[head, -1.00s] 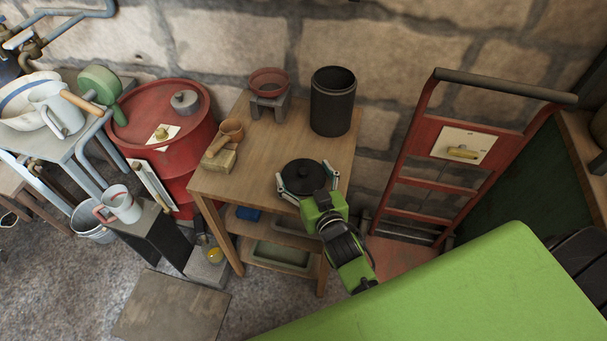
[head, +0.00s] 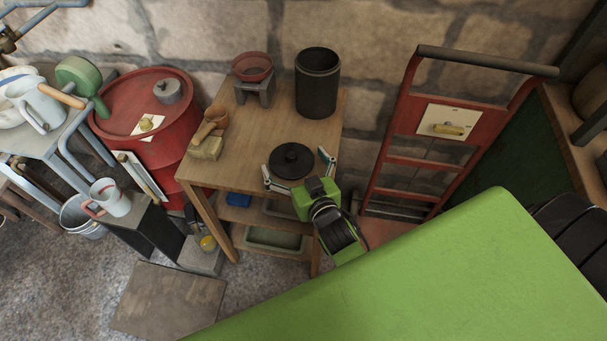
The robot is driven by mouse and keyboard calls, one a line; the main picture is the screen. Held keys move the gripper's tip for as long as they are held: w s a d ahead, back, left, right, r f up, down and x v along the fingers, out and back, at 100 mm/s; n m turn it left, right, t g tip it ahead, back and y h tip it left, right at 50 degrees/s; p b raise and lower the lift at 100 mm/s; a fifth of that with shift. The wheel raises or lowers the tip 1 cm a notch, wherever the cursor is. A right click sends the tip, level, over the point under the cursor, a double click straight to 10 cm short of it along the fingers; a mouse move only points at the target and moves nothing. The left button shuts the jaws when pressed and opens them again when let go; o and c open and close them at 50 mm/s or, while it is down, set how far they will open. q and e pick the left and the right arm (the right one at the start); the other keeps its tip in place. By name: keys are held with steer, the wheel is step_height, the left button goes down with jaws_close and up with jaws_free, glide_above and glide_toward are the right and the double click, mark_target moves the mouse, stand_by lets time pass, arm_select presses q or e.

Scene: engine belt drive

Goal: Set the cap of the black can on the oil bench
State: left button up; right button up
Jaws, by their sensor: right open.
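The black can (head: 317,88) stands upright with its top open at the back right of the wooden oil bench (head: 240,165). Its black round cap (head: 291,160), with a small knob in the middle, lies on the bench top near the front right corner. My right gripper (head: 298,174) is open at the front edge of the bench. Its two fingers are spread to either side of the cap and apart from it. My left gripper does not show.
A red funnel on a grey stand (head: 253,78) stands left of the can. A wooden scoop (head: 211,124) and a tan block (head: 206,148) are at the bench's left edge. A red drum (head: 148,105) is to the left, a red hand truck (head: 400,140) to the right.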

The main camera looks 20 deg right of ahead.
steer(key=v, duration=1)
steer(key=shift+s+r, duration=0.1)
steer(key=shift+s, duration=0.15)
